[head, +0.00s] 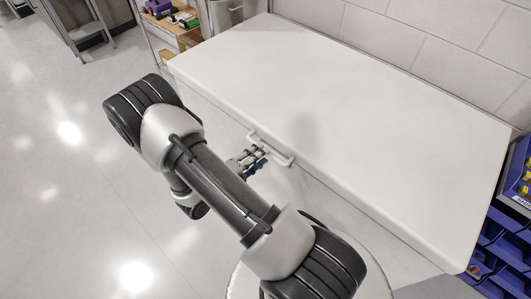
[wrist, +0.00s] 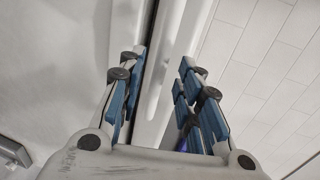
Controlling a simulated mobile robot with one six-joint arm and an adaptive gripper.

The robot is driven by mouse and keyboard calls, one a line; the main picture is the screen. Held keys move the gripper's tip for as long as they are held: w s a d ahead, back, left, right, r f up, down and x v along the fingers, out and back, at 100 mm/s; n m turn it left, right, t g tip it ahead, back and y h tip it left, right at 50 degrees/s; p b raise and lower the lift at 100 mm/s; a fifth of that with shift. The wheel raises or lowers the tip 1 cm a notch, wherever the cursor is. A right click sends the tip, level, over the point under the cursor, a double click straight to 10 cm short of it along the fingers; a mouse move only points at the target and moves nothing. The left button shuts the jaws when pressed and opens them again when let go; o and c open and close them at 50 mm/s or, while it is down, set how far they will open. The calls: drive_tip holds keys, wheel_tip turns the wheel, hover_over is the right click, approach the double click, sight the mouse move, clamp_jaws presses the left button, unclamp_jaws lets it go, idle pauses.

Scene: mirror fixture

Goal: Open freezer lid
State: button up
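The white freezer lid (head: 360,110) lies flat and looks closed on the chest freezer. A white bar handle (head: 285,159) sits on its near long edge. My gripper (head: 255,162) is at this handle, coming from the front side. In the wrist view my gripper (wrist: 158,82) has its two blue-padded fingers spread apart. The white handle (wrist: 168,50) runs lengthwise through the space between them, with a dark seam beside it. I see no clear contact of the fingers with the handle. My arm covers part of the freezer's front in the head view.
A block wall (head: 440,45) stands close behind the freezer. Purple bins (head: 505,240) stand at its right end. A wooden shelf (head: 182,22) with small items is at the far left end. The shiny floor (head: 60,200) to the left is clear.

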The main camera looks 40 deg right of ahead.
drive_tip(key=shift+b+x, duration=0.3)
drive_tip(key=shift+x, duration=1.6)
drive_tip(key=shift+c, duration=0.3)
clamp_jaws()
